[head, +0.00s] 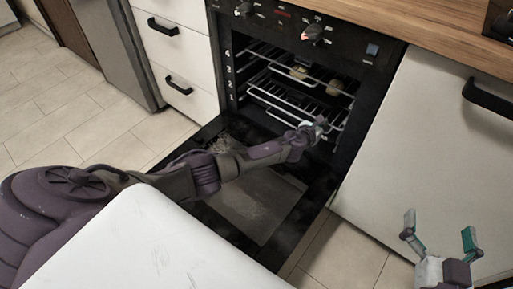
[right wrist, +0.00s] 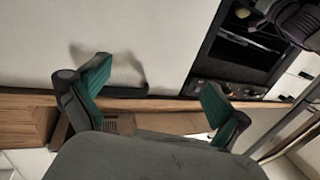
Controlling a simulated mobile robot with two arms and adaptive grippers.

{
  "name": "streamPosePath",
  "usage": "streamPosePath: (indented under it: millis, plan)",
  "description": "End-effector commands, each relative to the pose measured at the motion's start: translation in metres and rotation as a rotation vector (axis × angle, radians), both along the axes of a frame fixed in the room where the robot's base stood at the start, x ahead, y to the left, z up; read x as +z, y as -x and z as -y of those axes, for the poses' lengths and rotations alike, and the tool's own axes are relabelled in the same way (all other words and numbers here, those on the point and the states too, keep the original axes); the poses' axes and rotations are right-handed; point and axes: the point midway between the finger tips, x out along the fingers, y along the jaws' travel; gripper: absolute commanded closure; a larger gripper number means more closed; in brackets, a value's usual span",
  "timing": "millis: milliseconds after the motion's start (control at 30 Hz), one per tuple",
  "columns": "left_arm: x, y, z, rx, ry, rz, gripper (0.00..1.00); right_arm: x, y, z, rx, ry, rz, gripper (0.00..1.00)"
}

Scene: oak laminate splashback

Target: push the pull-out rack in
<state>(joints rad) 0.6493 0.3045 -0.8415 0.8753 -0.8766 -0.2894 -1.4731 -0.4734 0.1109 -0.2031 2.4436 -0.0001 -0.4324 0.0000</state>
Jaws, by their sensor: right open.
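The oven (head: 375,75) stands with its door folded down. Inside, a lower wire rack (head: 285,98) sits slanted in the picture, its front bar near the oven opening. An upper wire rack (head: 270,52) carries small pale round items (head: 299,72). My left arm reaches over the open door. My left gripper (head: 318,127) is at the front right part of the lower rack; whether it touches the bar or how its fingers stand is too small to tell. My right gripper (head: 439,226) is open and empty at the lower right, away from the oven; it also shows in the right wrist view (right wrist: 157,78).
The open oven door (head: 250,205) lies low under my left arm. White drawers (head: 180,55) stand left of the oven, and a white cabinet front (head: 430,150) with a black handle (head: 487,98) stands right. A wooden worktop (head: 430,35) runs above. Tiled floor is free at left.

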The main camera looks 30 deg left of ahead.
Motion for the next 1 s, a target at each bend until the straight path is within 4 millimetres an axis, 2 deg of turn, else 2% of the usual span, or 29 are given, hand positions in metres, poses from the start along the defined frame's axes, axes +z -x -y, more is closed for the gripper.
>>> streamPosePath:
  millis: [833, 1000]
  plan:
    - [0.004, -0.003, -0.001, 0.001, 0.0, 0.004, 1.0, 0.001, 0.0, -0.001, 0.001, -0.001, 0.0, 0.0]
    - [0.008, -0.001, -0.007, 0.001, -0.001, 0.002, 1.0, -0.021, 0.005, 0.005, -0.009, 0.032, -0.128, 0.0]
